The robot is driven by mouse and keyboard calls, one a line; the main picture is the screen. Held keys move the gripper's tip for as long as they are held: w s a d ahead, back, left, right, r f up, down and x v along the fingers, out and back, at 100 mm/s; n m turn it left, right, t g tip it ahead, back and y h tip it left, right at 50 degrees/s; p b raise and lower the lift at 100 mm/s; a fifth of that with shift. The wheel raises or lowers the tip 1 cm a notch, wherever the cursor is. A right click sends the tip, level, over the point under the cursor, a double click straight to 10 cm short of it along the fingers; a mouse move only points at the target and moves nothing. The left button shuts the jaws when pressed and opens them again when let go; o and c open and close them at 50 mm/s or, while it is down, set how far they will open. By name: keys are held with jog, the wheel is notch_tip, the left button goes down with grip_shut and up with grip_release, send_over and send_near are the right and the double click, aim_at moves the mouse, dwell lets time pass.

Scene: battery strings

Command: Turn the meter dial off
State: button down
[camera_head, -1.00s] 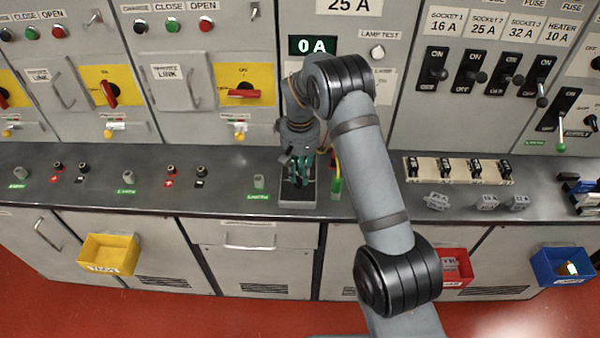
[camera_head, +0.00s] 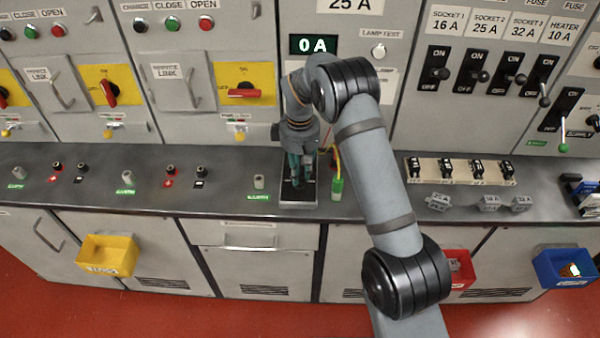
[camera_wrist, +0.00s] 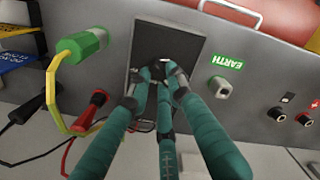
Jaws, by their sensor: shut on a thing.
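The meter (camera_head: 298,204) is a dark-faced box lying on the bench top, and in the wrist view its black face (camera_wrist: 182,42) lies under my fingers. My gripper (camera_head: 297,180) points down at it. In the wrist view my gripper's three teal fingers (camera_wrist: 160,78) come together at the meter's middle, shut around the small dial. The dial is almost wholly hidden by the fingertips, so its setting cannot be read.
A green plug (camera_wrist: 82,48) with a yellow lead and a red probe (camera_wrist: 90,108) lie close beside the meter. A grey earth post (camera_wrist: 221,87) stands on the other side. The upright panel (camera_head: 340,95) with a 0 A display rises behind.

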jog(key=shift+n, duration=0.5)
jog(key=c, duration=1.6)
grip_release()
jog(key=shift+o, duration=0.2)
notch_tip(320, 180, up, 12)
notch_tip(320, 180, down, 12)
